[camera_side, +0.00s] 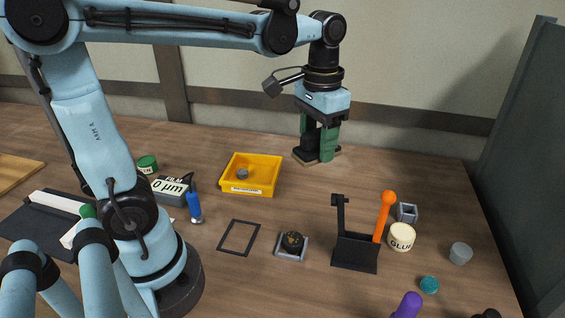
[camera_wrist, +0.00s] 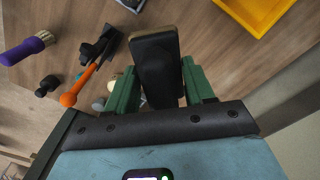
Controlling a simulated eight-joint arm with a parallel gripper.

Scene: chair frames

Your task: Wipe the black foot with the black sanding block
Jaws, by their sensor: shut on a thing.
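My gripper (camera_side: 320,150) has green fingers pointing down at the back of the table, right of the yellow tray. It is shut on the black sanding block (camera_wrist: 157,65), a dark rounded slab with a tan edge between the fingers in the wrist view. In the side view the block (camera_side: 305,157) shows low at the fingertips, close to the tabletop; I cannot tell if it touches. A small black piece (camera_side: 487,314) is cut off at the bottom edge, and shows beside the purple brush in the wrist view (camera_wrist: 47,86). It may be the black foot, but I cannot be sure.
A yellow tray (camera_side: 235,188) stands left of my gripper. A black holder (camera_side: 355,253) with an orange-handled tool (camera_side: 386,212) stands front right, near a glue pot (camera_side: 401,237). A round black part on a grey plate (camera_side: 291,245) and a black frame (camera_side: 238,250) lie in front.

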